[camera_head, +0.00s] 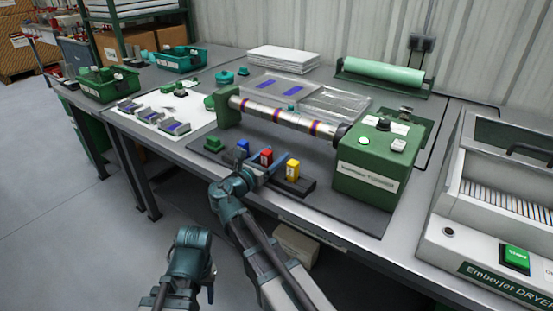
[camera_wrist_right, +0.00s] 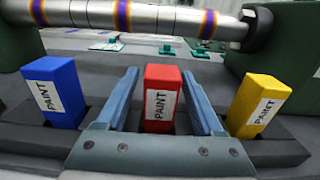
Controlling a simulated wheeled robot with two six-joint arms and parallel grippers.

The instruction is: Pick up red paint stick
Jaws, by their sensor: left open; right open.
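The red paint stick (camera_head: 266,157) stands upright in a dark holder (camera_head: 303,188) on the table, between a blue paint stick (camera_head: 242,147) and a yellow paint stick (camera_head: 292,170). In the right wrist view the red stick (camera_wrist_right: 161,98), labelled PAINT, stands between the two open fingers of my right gripper (camera_wrist_right: 164,98), with a gap on either side. My right gripper also shows in the head view (camera_head: 262,170), in front of the holder. My left gripper (camera_head: 196,240) is low at the front, away from the table and empty.
A metal roller (camera_head: 283,117) with coloured bands spans behind the sticks, ending at a green machine housing (camera_head: 368,165). A dryer (camera_head: 500,215) stands at the right. Small pads (camera_head: 173,127) and green bins (camera_head: 108,84) are at the left. The floor at left is clear.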

